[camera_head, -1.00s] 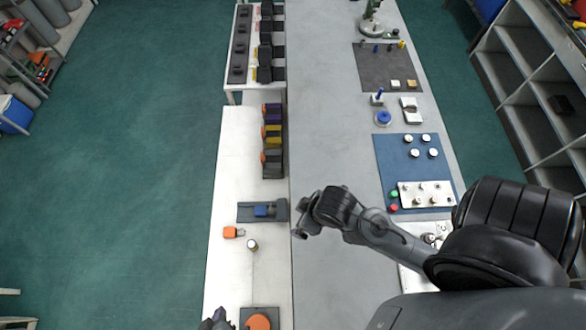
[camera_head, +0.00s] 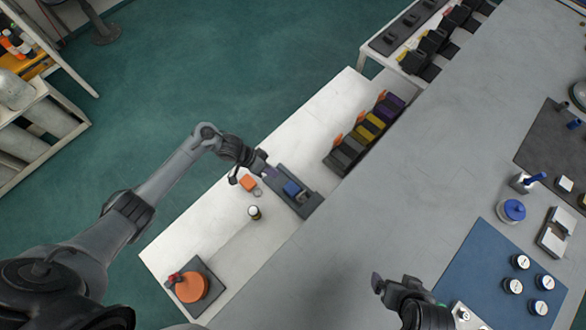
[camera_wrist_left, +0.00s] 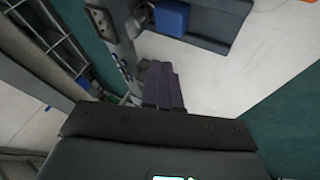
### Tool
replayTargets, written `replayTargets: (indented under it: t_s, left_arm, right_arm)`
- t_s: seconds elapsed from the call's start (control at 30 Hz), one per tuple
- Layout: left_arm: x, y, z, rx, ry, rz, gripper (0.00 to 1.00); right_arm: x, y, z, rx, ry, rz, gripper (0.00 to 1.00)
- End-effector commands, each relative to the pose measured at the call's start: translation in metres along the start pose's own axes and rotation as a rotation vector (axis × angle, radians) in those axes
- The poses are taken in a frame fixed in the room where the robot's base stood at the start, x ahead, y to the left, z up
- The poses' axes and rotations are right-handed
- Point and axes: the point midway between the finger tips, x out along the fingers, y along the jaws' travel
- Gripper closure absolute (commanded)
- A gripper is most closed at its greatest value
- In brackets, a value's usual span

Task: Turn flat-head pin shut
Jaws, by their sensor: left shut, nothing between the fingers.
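My left gripper (camera_head: 268,171) is shut and empty at the outer end of a dark plate (camera_head: 307,206) on the white table. A blue block (camera_head: 293,188) sits on this plate. In the left wrist view the shut fingers (camera_wrist_left: 163,88) point toward the blue block (camera_wrist_left: 172,17), and a small grey metal part (camera_wrist_left: 142,18) shows beside the block. I cannot tell whether this part is the flat-head pin. My right gripper (camera_head: 388,290) is over the grey bench, away from the plate, and its jaws are unclear.
An orange padlock-shaped object (camera_head: 248,182) and a small white-topped cylinder (camera_head: 254,212) stand near the plate. An orange disc (camera_head: 191,288) lies at the table's near end. Several coloured blocks (camera_head: 365,133) stand in a row farther back. The grey bench (camera_head: 400,190) has a clear middle.

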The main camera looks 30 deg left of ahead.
Motion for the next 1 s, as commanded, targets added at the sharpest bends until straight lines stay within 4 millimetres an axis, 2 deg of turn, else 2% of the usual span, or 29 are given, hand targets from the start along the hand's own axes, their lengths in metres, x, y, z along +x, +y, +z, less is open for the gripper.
replayTargets:
  t_s: [0.17, 0.63, 0.8, 1.0]
  left_arm:
    - [0.018, 0.000, -0.002, 0.002, 0.003, 0.001, 1.00]
    - [0.102, -0.001, -0.002, 0.003, 0.004, 0.001, 1.00]
    - [0.108, 0.022, -0.003, 0.004, 0.004, 0.000, 1.00]
    - [0.115, 0.034, -0.003, 0.004, 0.004, 0.000, 1.00]
  right_arm:
    - [0.006, 0.000, 0.002, 0.003, 0.003, -0.001, 0.00]
    - [0.035, 0.002, 0.012, -0.006, 0.000, 0.009, 0.00]
    - [0.027, 0.003, 0.010, -0.008, -0.002, 0.011, 0.00]
    - [0.026, 0.003, 0.009, -0.007, -0.001, 0.010, 0.00]
